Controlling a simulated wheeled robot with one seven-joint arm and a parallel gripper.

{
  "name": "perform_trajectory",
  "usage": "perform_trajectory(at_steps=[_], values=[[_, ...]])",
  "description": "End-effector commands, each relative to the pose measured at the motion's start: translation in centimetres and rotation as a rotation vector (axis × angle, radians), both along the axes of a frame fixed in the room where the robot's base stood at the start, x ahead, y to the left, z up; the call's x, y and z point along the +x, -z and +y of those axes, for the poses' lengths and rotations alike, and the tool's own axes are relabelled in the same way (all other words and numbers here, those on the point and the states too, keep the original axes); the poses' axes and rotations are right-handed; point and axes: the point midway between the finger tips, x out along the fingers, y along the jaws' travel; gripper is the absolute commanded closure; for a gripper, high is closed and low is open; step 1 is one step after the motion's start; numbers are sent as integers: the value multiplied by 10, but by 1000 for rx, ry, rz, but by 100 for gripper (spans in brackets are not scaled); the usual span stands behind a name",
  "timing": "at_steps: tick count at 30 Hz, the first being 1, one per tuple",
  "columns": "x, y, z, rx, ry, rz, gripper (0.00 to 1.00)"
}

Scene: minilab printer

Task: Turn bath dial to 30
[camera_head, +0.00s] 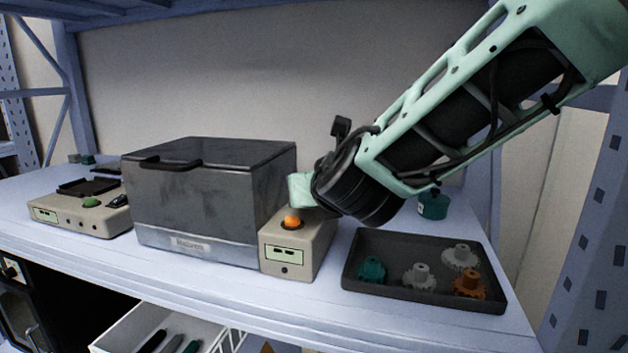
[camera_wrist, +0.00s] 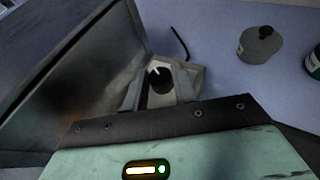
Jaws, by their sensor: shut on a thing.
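The bath (camera_head: 208,190) is a dark metal box with a lid and a front handle. A beige control unit (camera_head: 285,259) with a small display and an orange knob (camera_head: 292,221) stands against its right side. My gripper (camera_head: 300,190) is low over the rear of this unit, behind the orange knob. In the wrist view the fingers of my gripper (camera_wrist: 160,85) are shut on a black round dial (camera_wrist: 160,79) with a white pointer mark, one finger on each side. The dial is hidden in the head view. No scale number is readable.
A dark tray (camera_head: 400,290) with several coloured gear-like parts lies to the right. A small teal-labelled bottle (camera_head: 433,205) stands behind it. Another beige device (camera_head: 75,216) with a green knob is at the left. The bath's wall (camera_wrist: 85,85) is close beside my gripper.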

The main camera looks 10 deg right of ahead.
Motion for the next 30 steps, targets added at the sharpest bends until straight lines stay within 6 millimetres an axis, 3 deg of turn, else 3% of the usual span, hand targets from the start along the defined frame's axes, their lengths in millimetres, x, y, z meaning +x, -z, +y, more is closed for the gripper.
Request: perform_trajectory(at_steps=[1, 9, 19, 20, 21, 22, 30], values=[[0, -7, 2, -3, 28, 3, 96], [0, -4, 4, -2, 162, 0, 96], [-1, -1, 3, -2, 175, -1, 96], [-1, -1, 3, -2, 174, -1, 68], [-1, -1, 3, -2, 174, -1, 56], [-1, -1, 3, -2, 174, -1, 52], [-1, -1, 3, -3, 174, 0, 52]])
